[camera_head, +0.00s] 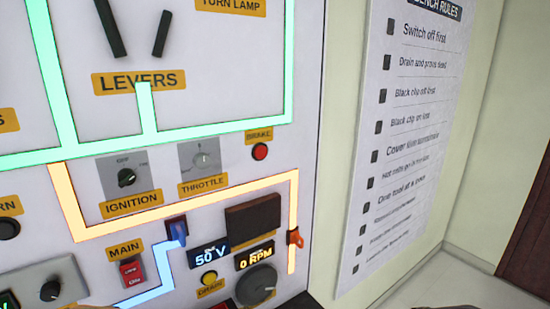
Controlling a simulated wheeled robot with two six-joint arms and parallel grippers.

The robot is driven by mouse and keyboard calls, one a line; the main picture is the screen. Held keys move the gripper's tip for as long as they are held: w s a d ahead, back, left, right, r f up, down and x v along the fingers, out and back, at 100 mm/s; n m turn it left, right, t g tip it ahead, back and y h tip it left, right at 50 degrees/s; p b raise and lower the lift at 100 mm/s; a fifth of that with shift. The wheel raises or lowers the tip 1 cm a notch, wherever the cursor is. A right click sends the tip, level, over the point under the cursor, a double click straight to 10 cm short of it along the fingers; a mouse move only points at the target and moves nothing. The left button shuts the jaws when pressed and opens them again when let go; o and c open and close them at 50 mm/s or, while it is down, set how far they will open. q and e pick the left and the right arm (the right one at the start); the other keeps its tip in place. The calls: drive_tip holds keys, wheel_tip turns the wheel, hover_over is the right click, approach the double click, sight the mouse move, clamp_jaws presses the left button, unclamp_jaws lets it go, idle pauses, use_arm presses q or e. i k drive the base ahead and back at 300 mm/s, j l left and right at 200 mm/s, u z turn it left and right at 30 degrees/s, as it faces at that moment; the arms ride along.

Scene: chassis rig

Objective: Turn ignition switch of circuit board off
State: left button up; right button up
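The circuit board (225,60) is a white upright panel filling the left and middle of the head view. Its ignition switch (126,177) is a small dark rotary knob on a grey square plate, above an orange label reading IGNITION. Small markings sit above and beside the knob, one seeming to read OFF. The knob's pointing direction is too small to tell for sure. Neither of my grippers can be made out, and nothing visible touches the knob.
The throttle dial (206,160) and red brake button (260,152) are right of the ignition. Below are the red main switch (132,272), a blue lever (177,232), a display reading 50 V (210,256) and a large grey knob (257,285). A rules sheet (408,130) hangs at right.

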sight(126, 177)
drive_tip(key=u, duration=1.35)
